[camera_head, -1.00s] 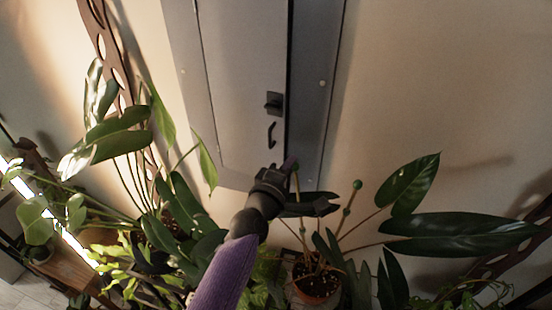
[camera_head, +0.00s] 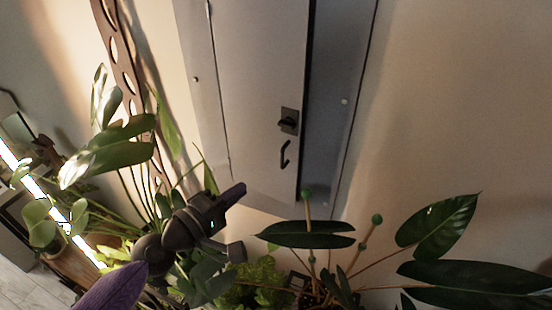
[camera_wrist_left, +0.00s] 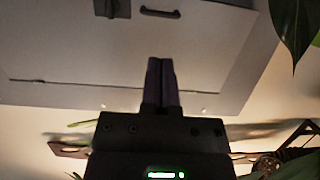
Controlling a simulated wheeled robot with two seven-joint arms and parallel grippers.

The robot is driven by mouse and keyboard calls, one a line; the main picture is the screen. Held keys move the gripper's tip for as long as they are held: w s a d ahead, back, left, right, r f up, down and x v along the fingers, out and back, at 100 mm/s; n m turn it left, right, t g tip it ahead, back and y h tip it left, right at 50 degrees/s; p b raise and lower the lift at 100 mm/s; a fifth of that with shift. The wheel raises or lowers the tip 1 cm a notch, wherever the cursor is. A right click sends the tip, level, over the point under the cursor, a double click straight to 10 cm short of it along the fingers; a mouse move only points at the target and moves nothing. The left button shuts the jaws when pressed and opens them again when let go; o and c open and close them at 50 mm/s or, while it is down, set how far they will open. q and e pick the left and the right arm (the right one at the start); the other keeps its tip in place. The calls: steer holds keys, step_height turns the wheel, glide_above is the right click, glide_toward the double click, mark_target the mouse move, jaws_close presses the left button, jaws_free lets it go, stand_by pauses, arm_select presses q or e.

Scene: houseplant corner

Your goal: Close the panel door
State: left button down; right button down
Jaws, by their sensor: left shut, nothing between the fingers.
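The grey panel door (camera_head: 262,90) is in its wall-mounted frame (camera_head: 340,90) in the head view. A dark strip runs along the door's right edge; I cannot tell whether it stands slightly ajar. A dark latch (camera_head: 288,121) and a small black pull handle (camera_head: 285,153) sit near that edge. My left gripper (camera_head: 234,194) is shut and empty, at the door's lower left part in the picture, below and left of the handle. In the left wrist view its fingers (camera_wrist_left: 161,82) are together, pointing toward the door (camera_wrist_left: 65,55), with the handle (camera_wrist_left: 160,13) beyond. My right gripper is out of view.
A potted plant with broad leaves (camera_head: 440,222) and green-tipped stakes (camera_head: 307,193) stands below and right of the panel. A tall leafy plant (camera_head: 115,145) is at the left, near a perforated brown strip (camera_head: 122,70). The wall at the right is bare.

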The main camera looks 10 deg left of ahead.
mark_target(282, 160)
arm_select(q)
steer(key=x, duration=1)
steer(key=shift+w, duration=0.1)
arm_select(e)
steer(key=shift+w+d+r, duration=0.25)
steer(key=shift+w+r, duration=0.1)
